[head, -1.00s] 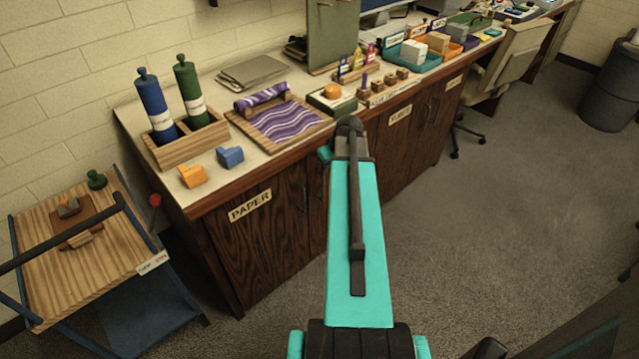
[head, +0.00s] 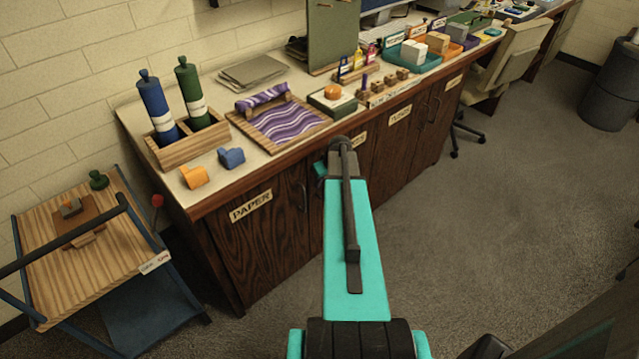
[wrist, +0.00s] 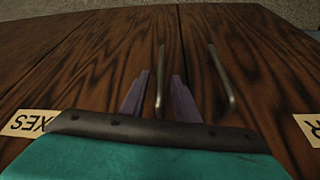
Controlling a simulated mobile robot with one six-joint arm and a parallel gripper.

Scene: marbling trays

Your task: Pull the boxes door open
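The boxes door (wrist: 100,70) is a dark wood cabinet door, shut, with a cream label (wrist: 30,122) whose letters "XES" show in the wrist view. Its metal bar handle (wrist: 159,85) stands upright near the door seam. My gripper (wrist: 160,76) is open, with its two purple fingers on either side of this handle. I cannot tell whether either finger touches it.
The paper door (head: 262,245) is shut beside it, with its own handle (wrist: 222,80) close to my right finger in the wrist view. A counter (head: 215,190) with trays and tools runs above. A wooden-topped cart (head: 60,270) stands left.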

